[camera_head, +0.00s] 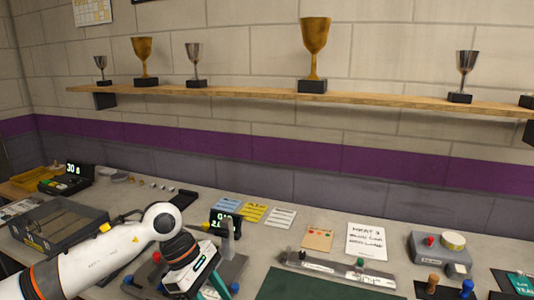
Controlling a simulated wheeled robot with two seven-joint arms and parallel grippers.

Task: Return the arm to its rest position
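My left arm comes in from the lower left, white with dark and orange bands. It bends at a raised rounded joint and its wrist points down toward the bottom edge. My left gripper (211,288) is at the bottom edge, in front of a grey metal fixture (232,268) with coloured knobs. Teal parts show there, but the fingertips are cut off or hidden, so I cannot tell whether it is open or holds anything. My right arm and gripper are not in view.
A dark tray case (62,228) stands at left. A grey labelled bar (338,268), a green mat (318,288) and a grey box (440,256) with a tape roll lie to the right. A wooden shelf (240,94) with several trophies runs above. The bench around the paper cards is partly clear.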

